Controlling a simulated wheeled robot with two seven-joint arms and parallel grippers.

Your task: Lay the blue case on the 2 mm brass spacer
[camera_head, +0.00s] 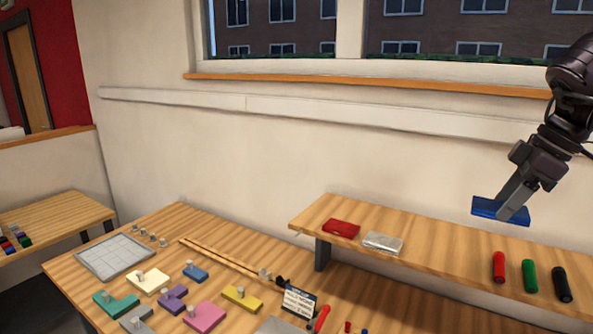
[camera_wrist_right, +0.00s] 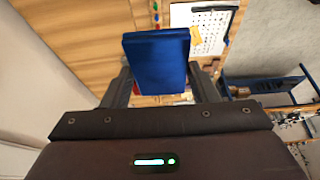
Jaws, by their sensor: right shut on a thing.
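My right gripper (camera_head: 507,208) is shut on the blue case (camera_head: 484,207) and holds it in the air above the raised wooden shelf (camera_head: 440,254). In the right wrist view the blue case (camera_wrist_right: 157,62) sits between the two fingers of the right gripper (camera_wrist_right: 160,88) and reaches out past them. I cannot make out the 2 mm brass spacer in either view. My left gripper is not in view.
A red case (camera_head: 341,228) and a silver case (camera_head: 383,243) lie on the shelf's left part. Red (camera_head: 499,267), green (camera_head: 530,275) and black (camera_head: 562,284) cylinders are at its right.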

